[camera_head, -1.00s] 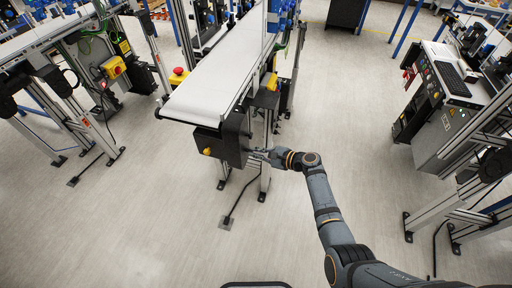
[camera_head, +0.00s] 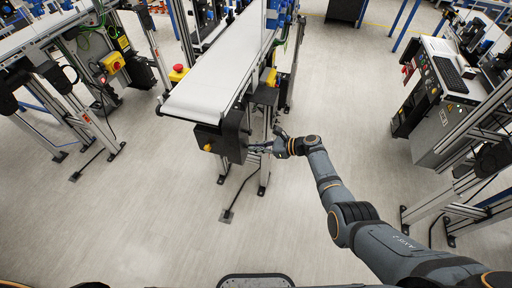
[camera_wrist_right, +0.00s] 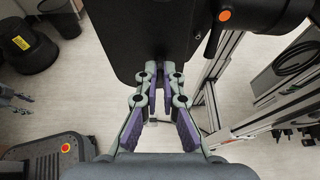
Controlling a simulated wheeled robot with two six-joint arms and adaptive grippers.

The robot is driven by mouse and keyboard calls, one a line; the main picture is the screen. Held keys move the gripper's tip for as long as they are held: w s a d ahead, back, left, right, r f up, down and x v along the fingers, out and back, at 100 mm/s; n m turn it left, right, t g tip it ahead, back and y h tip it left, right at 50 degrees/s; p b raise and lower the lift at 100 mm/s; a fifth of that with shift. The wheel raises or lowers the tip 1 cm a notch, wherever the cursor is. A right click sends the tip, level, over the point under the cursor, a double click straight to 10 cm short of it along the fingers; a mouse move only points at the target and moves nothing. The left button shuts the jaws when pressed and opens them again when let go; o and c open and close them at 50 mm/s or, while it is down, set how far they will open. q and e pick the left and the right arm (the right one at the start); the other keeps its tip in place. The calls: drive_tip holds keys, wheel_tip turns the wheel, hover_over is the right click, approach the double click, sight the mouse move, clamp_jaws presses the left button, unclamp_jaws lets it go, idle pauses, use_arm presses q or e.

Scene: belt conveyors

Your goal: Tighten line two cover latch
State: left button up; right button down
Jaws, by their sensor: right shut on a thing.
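The line's end cover is a black box under the white belt's near end (camera_head: 222,142), with a yellow knob (camera_head: 207,147) on its front. My right gripper (camera_head: 257,148) reaches it from the right at its side. In the right wrist view the dark cover (camera_wrist_right: 140,35) fills the top middle. My right fingers (camera_wrist_right: 158,76) are closed on a small dark part at its lower edge, which I take to be the latch; the fingers hide most of it. My left gripper (camera_wrist_right: 24,104) shows small at the left edge of the wrist view, its fingers apart.
A red stop button (camera_head: 178,70) sits beside the white conveyor belt (camera_head: 215,85). Another conveyor (camera_head: 50,35) stands at the left. A control console (camera_head: 440,95) stands at the right. The floor between is free.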

idle(0.4)
drive_tip(key=c, duration=1.5)
unclamp_jaws()
drive_tip(key=shift+d, duration=0.1)
drive_tip(key=v, duration=1.1)
drive_tip(key=shift+s+d+r, duration=0.1)
drive_tip(key=shift+d+r, duration=0.15)
drive_tip(key=shift+d, duration=0.1)
